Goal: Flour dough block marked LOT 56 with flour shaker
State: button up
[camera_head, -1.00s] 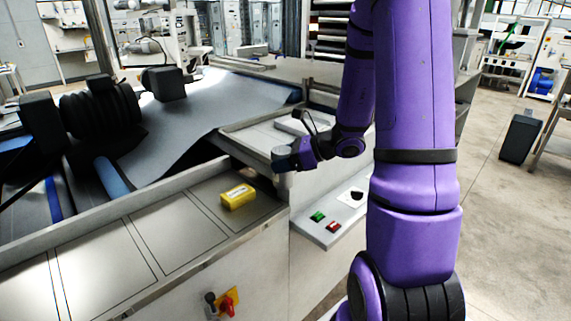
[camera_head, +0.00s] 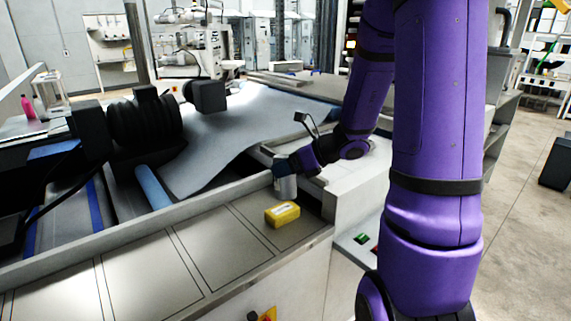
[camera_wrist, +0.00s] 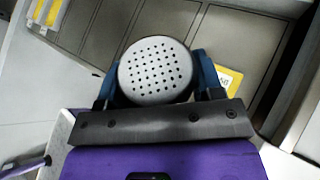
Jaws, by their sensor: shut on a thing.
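My gripper (camera_head: 287,168) is shut on a grey flour shaker (camera_head: 287,188). In the wrist view the shaker's round perforated lid (camera_wrist: 155,70) shows between the blue fingers (camera_wrist: 157,85). A yellow dough block (camera_head: 282,214) with a pale label lies on the counter's rightmost marked panel. The shaker is above and just behind the block in the head view, apart from it. In the wrist view the block (camera_wrist: 232,80) is partly hidden behind the right finger. Its label is too small and covered to read fully.
Grey sheet (camera_head: 245,125) and black rollers (camera_head: 150,128) lie beyond. A white machine housing (camera_head: 362,190) stands right, with green and red buttons.

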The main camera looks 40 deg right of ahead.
jog(key=shift+w+d+f+m+g+y, duration=0.15)
jog(key=shift+f+m+g+y, duration=0.35)
jog(key=shift+f+m+g, duration=0.6)
jog(key=shift+w+f+m+g+y, duration=0.2)
jog(key=shift+f+m+g+y, duration=0.3)
jog(key=shift+f+m+g, duration=0.45)
jog(key=f+m+g+y, duration=0.1)
jog(key=w+f+m+g+y, duration=0.1)
jog(key=f+m+g, duration=0.1)
jog(key=w+d+f+m+g+y, duration=0.1)
jog(key=m+g, duration=0.1)
jog(key=shift+d+f+y, duration=0.1)
jog(key=shift+f+y, duration=0.05)
jog(key=shift+y, duration=0.15)
jog(key=shift+w+d, duration=0.3)
jog(key=shift+w, duration=0.2)
jog(key=shift+w+d, duration=0.25)
jog(key=shift+w, duration=0.25)
jog(key=shift+s, duration=0.15)
